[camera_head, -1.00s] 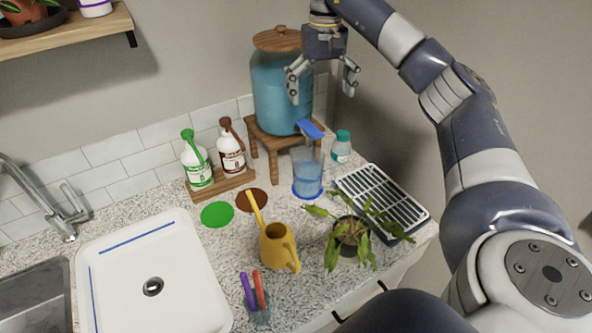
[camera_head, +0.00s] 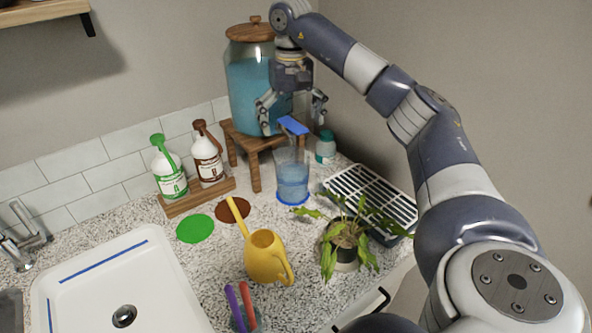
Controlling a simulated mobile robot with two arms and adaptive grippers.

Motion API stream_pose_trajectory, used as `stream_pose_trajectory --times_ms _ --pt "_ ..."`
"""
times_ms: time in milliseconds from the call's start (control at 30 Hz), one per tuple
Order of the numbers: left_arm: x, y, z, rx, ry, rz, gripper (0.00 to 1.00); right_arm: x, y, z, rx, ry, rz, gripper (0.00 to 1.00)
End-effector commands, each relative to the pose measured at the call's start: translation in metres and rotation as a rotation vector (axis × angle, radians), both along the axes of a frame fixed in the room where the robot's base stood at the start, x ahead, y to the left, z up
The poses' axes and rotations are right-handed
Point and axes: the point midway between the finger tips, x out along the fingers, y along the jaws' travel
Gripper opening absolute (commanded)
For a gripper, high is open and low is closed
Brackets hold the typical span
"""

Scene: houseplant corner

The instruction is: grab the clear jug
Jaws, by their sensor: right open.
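The clear jug (camera_head: 292,180) stands upright on the counter in the head view, with blue liquid in its lower part and a blue ring around its base. It stands below the blue tap (camera_head: 293,126) of the big dispenser. My right gripper (camera_head: 292,112) is open and empty, pointing down above the jug, in front of the dispenser's lower right part. Its fingers are spread to either side of the tap as seen from here. I cannot tell whether a finger touches the dispenser. My left gripper is not in view.
The blue dispenser (camera_head: 249,85) stands on a wooden stand (camera_head: 241,141) behind the jug. A teal-capped bottle (camera_head: 325,148) is close on the right. Two pump bottles stand left.

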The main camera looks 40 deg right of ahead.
Motion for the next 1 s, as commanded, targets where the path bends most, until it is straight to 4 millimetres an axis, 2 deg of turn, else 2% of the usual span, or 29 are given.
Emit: stream_pose_trajectory --times_ms 100,433,700,1000 --pt "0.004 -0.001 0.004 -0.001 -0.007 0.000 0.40 -0.001 0.000 -0.020 0.000 0.005 0.001 0.99" --pt "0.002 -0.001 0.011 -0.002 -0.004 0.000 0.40 -0.002 -0.002 -0.049 0.000 0.004 -0.001 0.99" --pt "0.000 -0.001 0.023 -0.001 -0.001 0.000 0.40 -0.003 -0.003 -0.086 0.000 0.002 0.000 0.99" --pt "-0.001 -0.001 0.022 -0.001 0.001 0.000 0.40 -0.003 -0.003 -0.092 0.000 0.000 0.000 0.99"
